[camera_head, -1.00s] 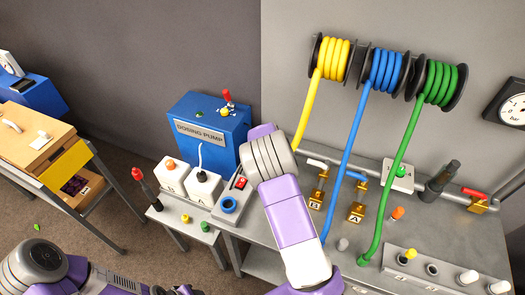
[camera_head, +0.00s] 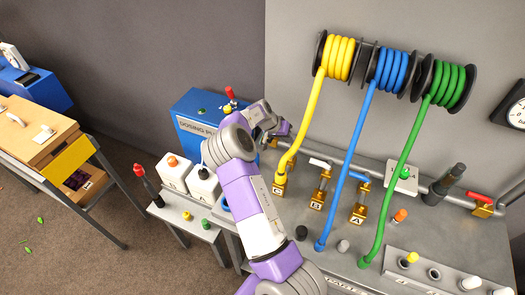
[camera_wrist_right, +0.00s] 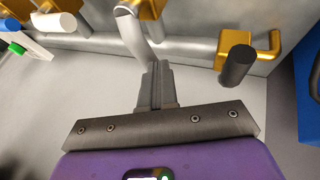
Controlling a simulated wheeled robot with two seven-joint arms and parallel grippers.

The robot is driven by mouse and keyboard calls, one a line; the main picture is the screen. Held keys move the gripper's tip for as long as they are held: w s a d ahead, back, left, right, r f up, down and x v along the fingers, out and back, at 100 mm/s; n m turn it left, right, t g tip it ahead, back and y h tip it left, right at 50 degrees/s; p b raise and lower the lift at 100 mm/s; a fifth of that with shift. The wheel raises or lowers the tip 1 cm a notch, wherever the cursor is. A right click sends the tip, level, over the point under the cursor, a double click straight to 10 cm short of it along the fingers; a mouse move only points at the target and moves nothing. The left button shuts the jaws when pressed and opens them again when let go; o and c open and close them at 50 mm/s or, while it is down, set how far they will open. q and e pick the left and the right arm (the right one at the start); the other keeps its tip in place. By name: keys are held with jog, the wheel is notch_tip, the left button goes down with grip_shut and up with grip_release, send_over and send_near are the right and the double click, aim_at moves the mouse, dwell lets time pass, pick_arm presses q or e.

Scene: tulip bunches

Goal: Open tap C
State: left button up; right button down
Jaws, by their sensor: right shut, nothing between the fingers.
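Tap C (camera_head: 279,189) is a brass block with a letter label at the left end of the tap row, where the yellow hose comes down. Its handle is hard to make out in the head view. My right gripper (camera_head: 268,130) is behind and just left of tap C, near the wall, partly hidden by its own arm. In the right wrist view its fingers (camera_wrist_right: 156,85) are shut and empty. A grey lever (camera_wrist_right: 133,36) is just beyond them, and a black handle (camera_wrist_right: 237,65) on a brass fitting is to the right. My left gripper is out of view.
Tap B (camera_head: 317,200) and tap A (camera_head: 358,213) stand to the right of tap C. The blue hose (camera_head: 345,165) and green hose (camera_head: 400,170) hang over the bench. The blue dosing pump (camera_head: 190,110) stands left of my right gripper.

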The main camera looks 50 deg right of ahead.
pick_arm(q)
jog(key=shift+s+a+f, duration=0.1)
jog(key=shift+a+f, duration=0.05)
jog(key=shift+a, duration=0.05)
pick_arm(e)
jog(key=shift+s+d+f, duration=0.15)
jog(key=shift+s+d, duration=0.1)
jog(key=shift+s, duration=0.05)
jog(key=shift+w, duration=0.1)
dwell(0.4)
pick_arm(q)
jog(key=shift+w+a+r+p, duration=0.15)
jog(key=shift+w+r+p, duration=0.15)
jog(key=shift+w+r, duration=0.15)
pick_arm(e)
jog(key=w+a+r, duration=0.5)
jog(key=w+r, duration=0.2)
jog(key=r, duration=0.2)
jog(key=shift+a+r, duration=0.15)
